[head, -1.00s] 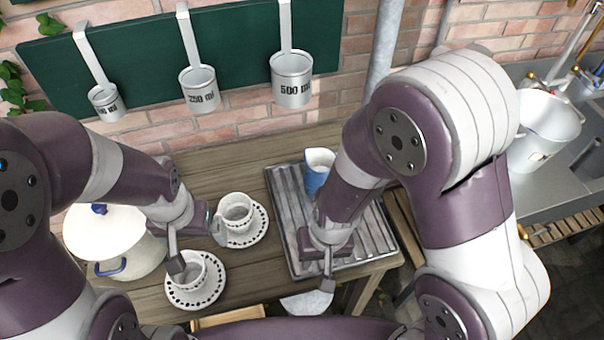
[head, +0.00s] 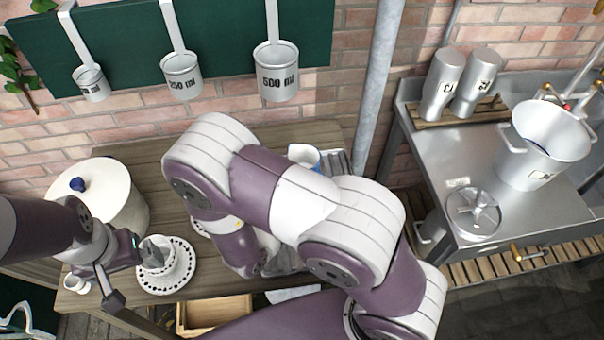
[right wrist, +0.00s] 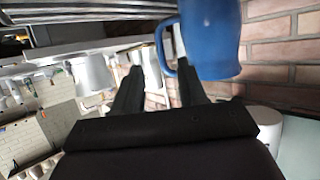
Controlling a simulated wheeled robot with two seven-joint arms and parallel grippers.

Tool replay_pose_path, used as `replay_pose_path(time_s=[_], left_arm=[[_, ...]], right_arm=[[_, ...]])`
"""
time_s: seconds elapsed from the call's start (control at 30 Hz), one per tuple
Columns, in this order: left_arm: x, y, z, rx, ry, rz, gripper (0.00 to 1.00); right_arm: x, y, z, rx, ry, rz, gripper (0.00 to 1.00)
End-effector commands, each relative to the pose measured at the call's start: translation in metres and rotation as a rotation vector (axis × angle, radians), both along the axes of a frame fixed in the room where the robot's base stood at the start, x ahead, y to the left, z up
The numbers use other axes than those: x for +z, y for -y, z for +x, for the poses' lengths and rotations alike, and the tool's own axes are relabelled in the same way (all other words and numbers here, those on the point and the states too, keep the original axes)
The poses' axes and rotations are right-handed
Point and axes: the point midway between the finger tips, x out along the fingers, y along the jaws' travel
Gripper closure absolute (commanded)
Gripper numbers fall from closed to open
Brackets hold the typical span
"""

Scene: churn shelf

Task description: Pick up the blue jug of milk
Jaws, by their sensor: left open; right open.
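The blue jug (head: 303,155) stands on the ribbed metal tray (head: 338,164) in the head view. Only its pale open top and a bit of blue side show behind my right arm. In the right wrist view the jug's blue body (right wrist: 212,40) is close, at the top right of centre. Its handle (right wrist: 160,48) lies near the gap between the tips of my open right gripper (right wrist: 159,68). Contact cannot be told. My right gripper is hidden by its arm in the head view.
A cream pot (head: 105,195) with a blue knob stands on the wooden table's left. Measuring cups (head: 276,75) hang on the wall behind. A metal counter at the right holds a bucket (head: 540,145) and two steel canisters (head: 441,85). A small wooden box (head: 215,312) is in front.

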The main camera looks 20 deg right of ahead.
Motion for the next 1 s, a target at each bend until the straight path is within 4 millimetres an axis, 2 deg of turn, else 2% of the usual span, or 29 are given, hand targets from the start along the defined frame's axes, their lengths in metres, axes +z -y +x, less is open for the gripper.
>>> replay_pose_path(time_s=[0.03,0.43,0.7,0.77,0.83,1.0], left_arm=[[0.001,0.0,0.0,0.0,0.0,0.0,0.0],[0.008,0.0,0.0,0.0,0.0,0.0,0.0],[0.007,0.0,0.0,0.0,0.0,0.0,0.0],[0.007,0.0,0.0,0.0,0.0,0.0,0.0],[0.007,0.0,0.0,0.0,0.0,0.0,0.0],[0.007,0.0,0.0,0.0,0.0,0.0,0.0]], right_arm=[[-0.004,0.009,0.004,-0.004,-0.002,-0.001,0.59],[-0.031,0.054,0.034,-0.003,-0.002,0.001,0.59],[-0.035,0.058,0.038,0.002,-0.002,0.002,0.59],[-0.035,0.058,0.038,0.002,-0.002,0.002,0.75],[-0.034,0.058,0.038,0.002,-0.002,0.002,0.98],[-0.034,0.058,0.038,0.002,0.0,0.002,1.0]])
